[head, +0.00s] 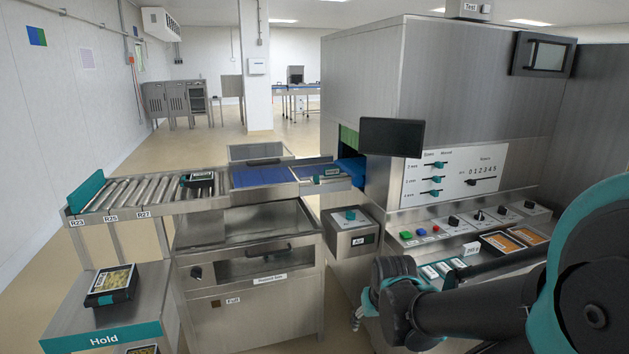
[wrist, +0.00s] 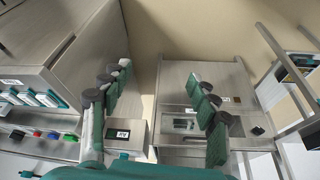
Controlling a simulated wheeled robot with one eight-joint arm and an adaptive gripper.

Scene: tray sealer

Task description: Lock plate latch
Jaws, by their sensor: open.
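No part can be told for certain as the plate latch in either view. The tray sealer (head: 370,80) is a large steel cabinet at the right, with a sloped control ledge along its front. My gripper (wrist: 160,75) is open and empty in the wrist view, with its green-padded fingers wide apart. Between and beyond the fingers are floor and steel cabinet faces. In the head view my gripper (head: 366,303) is mostly hidden by my dark wrist, in front of the sealer's lower front. It touches nothing that I can see.
A steel box labelled Air with a teal knob (head: 350,240) stands left of my wrist. A roller conveyor (head: 140,196) and a reject bin cabinet (head: 250,300) are further left. The Hold table (head: 150,300) bears a black food tray (head: 110,287). Floor shows between cabinets.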

